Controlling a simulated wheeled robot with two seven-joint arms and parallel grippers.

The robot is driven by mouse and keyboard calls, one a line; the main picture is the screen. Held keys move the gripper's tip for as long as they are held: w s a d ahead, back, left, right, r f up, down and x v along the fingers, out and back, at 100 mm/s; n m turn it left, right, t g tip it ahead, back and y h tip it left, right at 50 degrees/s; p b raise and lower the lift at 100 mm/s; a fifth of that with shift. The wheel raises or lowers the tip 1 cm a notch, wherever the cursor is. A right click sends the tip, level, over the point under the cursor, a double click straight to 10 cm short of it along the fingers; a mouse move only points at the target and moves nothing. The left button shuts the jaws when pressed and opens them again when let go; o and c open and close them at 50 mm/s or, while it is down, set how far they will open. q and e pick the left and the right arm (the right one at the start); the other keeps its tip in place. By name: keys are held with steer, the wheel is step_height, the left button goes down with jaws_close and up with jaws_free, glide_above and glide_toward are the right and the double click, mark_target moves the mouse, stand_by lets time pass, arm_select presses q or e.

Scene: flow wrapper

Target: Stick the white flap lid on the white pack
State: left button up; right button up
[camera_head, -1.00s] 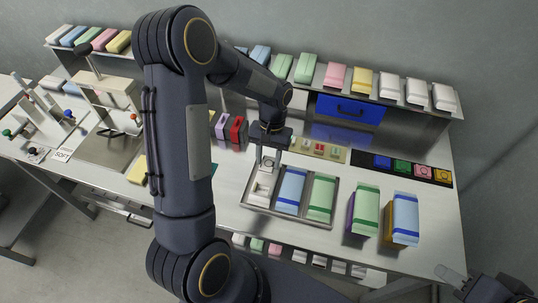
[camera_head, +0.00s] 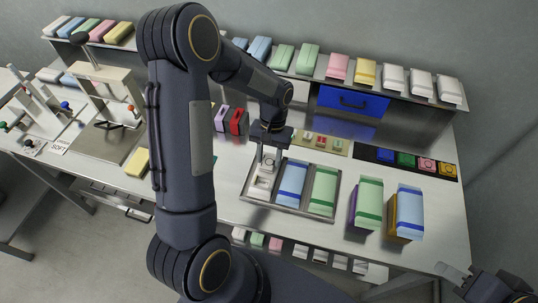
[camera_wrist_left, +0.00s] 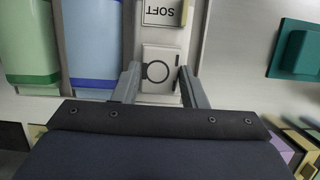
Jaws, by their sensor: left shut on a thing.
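The white pack (camera_head: 258,193) lies in the left compartment of a metal tray (camera_head: 291,210). My left gripper (camera_head: 268,158) is over the pack's far end, pointing down. In the left wrist view, its fingers (camera_wrist_left: 158,76) are on both sides of the white flap lid (camera_wrist_left: 158,62), which bears a black circle and a short bar. The gripper is shut on the lid, at or just above the pack; contact is unclear. My right gripper (camera_head: 455,275) is partly visible at lower right, away from the tray; its opening is unclear.
A blue pack (camera_head: 291,184) and a green pack (camera_head: 323,191) fill the tray beside the white one. Two upright packs stand to the right (camera_head: 368,203) and (camera_head: 407,213). Colored lids lie on a black strip (camera_head: 372,155). A shelf with packs runs along the back.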

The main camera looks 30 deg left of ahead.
arm_select(q)
steer(key=shift+f, duration=0.3)
stand_by(0.9)
steer(key=o, duration=1)
steer(key=b+v, duration=0.1)
steer(key=v, duration=0.6)
steer(key=shift+r, duration=0.45)
